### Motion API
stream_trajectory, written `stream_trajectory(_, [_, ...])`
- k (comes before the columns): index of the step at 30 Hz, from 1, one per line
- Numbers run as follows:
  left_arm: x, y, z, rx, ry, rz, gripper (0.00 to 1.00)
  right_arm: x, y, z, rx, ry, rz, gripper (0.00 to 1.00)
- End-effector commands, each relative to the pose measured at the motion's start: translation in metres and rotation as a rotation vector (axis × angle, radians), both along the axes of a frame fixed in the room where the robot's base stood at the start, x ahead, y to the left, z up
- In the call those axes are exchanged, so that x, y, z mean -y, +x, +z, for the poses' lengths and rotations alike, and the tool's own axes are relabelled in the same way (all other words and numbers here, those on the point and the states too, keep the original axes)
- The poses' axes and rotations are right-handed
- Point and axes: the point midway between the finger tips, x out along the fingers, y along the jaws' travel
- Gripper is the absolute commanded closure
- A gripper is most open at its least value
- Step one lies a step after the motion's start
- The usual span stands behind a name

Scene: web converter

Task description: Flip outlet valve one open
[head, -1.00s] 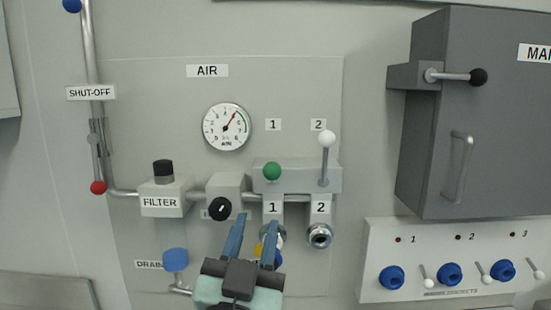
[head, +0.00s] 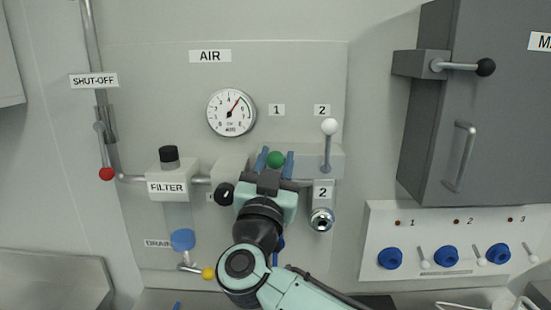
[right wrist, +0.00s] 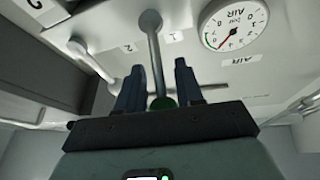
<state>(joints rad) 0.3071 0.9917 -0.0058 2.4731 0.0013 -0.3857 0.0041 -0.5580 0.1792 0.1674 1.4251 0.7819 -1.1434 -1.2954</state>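The outlet valve one lever has a green knob (head: 275,159) below the label 1 on the air panel. In the right wrist view its grey stem runs down to the green knob (right wrist: 163,103). My right gripper (head: 275,161) is at this knob, with one blue finger on each side. In the right wrist view the fingers (right wrist: 160,85) are apart, with gaps beside the stem, so the gripper is open around it. The lower label 1 and its outlet are hidden behind my right arm. My left gripper does not show clearly.
The valve two lever with a white knob (head: 329,127) stands up close to the right. A black regulator knob (head: 224,194) and the filter (head: 168,186) are to the left. The gauge (head: 231,113) is above. A grey cabinet (head: 440,130) juts out at the right.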

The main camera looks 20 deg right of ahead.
Motion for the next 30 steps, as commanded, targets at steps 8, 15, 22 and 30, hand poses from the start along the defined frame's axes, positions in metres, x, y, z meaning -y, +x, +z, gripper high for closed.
stream_trajectory(8, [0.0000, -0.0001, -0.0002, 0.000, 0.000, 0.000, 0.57, 0.0001, 0.0003, -0.0003, 0.000, 0.000, 0.000, 0.77])
stream_trajectory(15, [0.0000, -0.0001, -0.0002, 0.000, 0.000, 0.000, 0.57, 0.0001, -0.0004, 0.0009, 0.002, 0.000, 0.000, 1.00])
stream_trajectory(22, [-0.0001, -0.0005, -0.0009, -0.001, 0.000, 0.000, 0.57, 0.0003, -0.0012, 0.0021, 0.009, 0.000, 0.000, 1.00])
stream_trajectory(30, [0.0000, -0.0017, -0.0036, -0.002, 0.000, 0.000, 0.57, 0.0006, -0.0024, 0.0027, 0.023, -0.002, 0.000, 1.00])
